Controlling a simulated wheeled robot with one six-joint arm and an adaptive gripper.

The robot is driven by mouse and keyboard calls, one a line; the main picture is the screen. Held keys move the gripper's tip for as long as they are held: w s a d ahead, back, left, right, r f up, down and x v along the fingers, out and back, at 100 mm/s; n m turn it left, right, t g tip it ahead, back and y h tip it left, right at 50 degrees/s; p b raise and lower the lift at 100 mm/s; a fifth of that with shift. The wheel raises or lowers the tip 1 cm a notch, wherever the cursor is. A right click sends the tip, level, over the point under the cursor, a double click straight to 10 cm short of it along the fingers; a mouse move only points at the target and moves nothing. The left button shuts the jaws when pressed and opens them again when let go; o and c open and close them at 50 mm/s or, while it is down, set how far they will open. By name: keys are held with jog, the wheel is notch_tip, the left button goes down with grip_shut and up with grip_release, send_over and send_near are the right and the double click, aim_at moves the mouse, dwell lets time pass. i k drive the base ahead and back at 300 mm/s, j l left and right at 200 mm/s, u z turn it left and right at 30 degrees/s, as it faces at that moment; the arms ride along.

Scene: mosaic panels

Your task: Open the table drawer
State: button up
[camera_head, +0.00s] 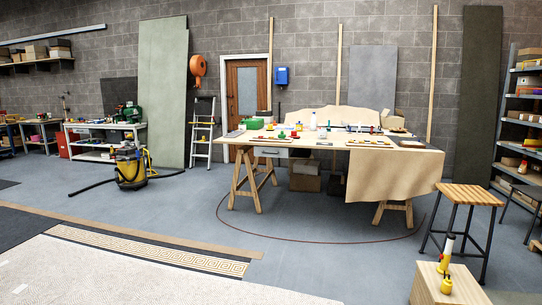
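The table (235,139) is a wooden worktop on trestle legs, standing in the middle distance right of centre. A small pale drawer (271,152) hangs under its top at the left part of the front edge. The drawer looks shut, but it is small in the picture and its handle cannot be made out clearly. My gripper is not in view, and nothing of my arm shows near the table.
A wooden stool (468,195) and a wooden block (430,285) with a yellow and white item stand at the right front. A yellow vacuum (131,170) with a hose lies left.

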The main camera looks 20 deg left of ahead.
aim_at(259, 151)
jog(key=i+j+u, duration=0.5)
jog(key=u, duration=0.2)
jog(key=i+j+u, duration=0.3)
jog(key=i, duration=0.25)
jog(key=i+u, duration=0.35)
jog(key=i, duration=1.95)
jog(key=i+z, duration=0.15)
jog(key=i, duration=0.45)
jog(key=i+j+z, duration=0.2)
jog(key=i, duration=0.4)
jog(key=i+j+z, duration=0.2)
jog(key=i+z, duration=0.25)
jog(key=i+j+z, duration=0.45)
jog(key=i+l, duration=0.05)
